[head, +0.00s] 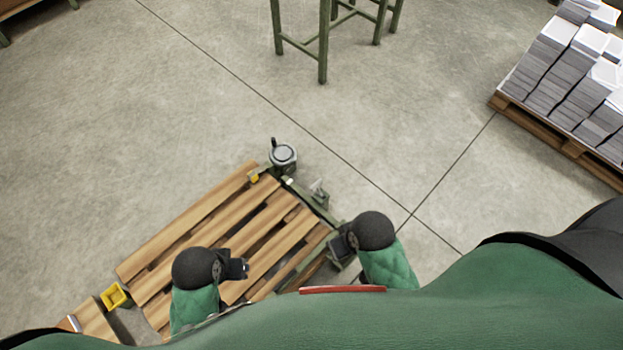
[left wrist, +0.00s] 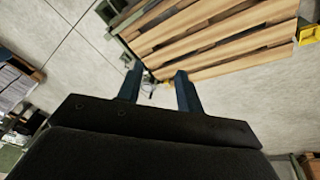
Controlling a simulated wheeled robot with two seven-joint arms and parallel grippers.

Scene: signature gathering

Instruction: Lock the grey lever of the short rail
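The short rail (head: 318,207) is a green bar along the right end of the slatted wooden pallet. A small grey upright piece (head: 318,190), which looks like the grey lever, stands on it; whether it is locked cannot be told. My left gripper (head: 244,268) is over the pallet slats, left of and nearer than the lever. In the left wrist view its two fingers (left wrist: 157,78) are apart with nothing held. My right gripper (head: 338,252) is at the near end of the rail, close beside it; its fingers are too small and dark to read.
The wooden pallet (head: 205,215) fills the lower left. A round grey part (head: 283,155) with a dark upright handle sits at the rail's far corner. A yellow block (head: 115,296) is at the pallet's near left. Paper stacks (head: 570,70) stand far right. The floor between is clear.

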